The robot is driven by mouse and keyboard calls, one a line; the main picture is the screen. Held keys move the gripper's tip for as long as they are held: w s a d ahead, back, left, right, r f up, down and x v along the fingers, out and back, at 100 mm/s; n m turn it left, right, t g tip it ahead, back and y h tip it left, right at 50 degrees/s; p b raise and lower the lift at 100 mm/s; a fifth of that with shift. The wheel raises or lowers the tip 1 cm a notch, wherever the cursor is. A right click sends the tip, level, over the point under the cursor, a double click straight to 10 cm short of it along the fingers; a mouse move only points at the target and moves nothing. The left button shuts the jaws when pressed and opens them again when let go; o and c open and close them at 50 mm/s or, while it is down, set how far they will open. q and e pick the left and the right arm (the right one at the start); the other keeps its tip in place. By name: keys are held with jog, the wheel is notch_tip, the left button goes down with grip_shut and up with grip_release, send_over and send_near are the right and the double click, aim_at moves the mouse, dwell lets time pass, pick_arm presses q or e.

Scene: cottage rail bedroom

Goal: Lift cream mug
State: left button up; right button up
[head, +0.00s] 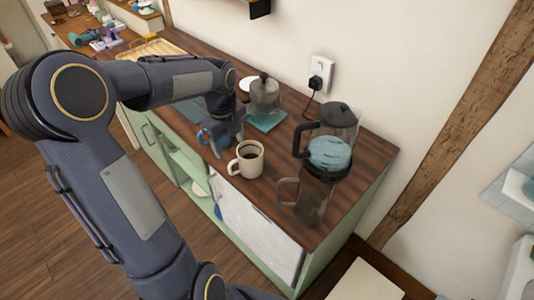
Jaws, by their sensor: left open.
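A cream mug (248,161) with dark contents stands upright near the front edge of the wooden counter (334,211). Its handle points left toward the front edge. My left gripper (227,152) hangs just behind and left of the mug, over the counter. It is open, and its jaws look empty of the mug. I cannot tell from this angle whether a finger touches the mug. My right gripper is not in view.
A kettle with a dark lid (340,120) and a brownish glass mug (314,195) stand to the right. A grey pot (264,92) sits behind on a teal mat (267,120). A wooden tray (152,49) lies at the far left. The wall socket (320,72) is behind.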

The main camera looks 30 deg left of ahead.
aim_at(233, 163)
pick_arm(q)
jog(key=f, duration=1.2)
jog(key=shift+w, duration=0.25)
jog(key=c, duration=1.1)
jog(key=shift+r, duration=0.1)
grip_shut()
jog(key=shift+r, duration=0.1)
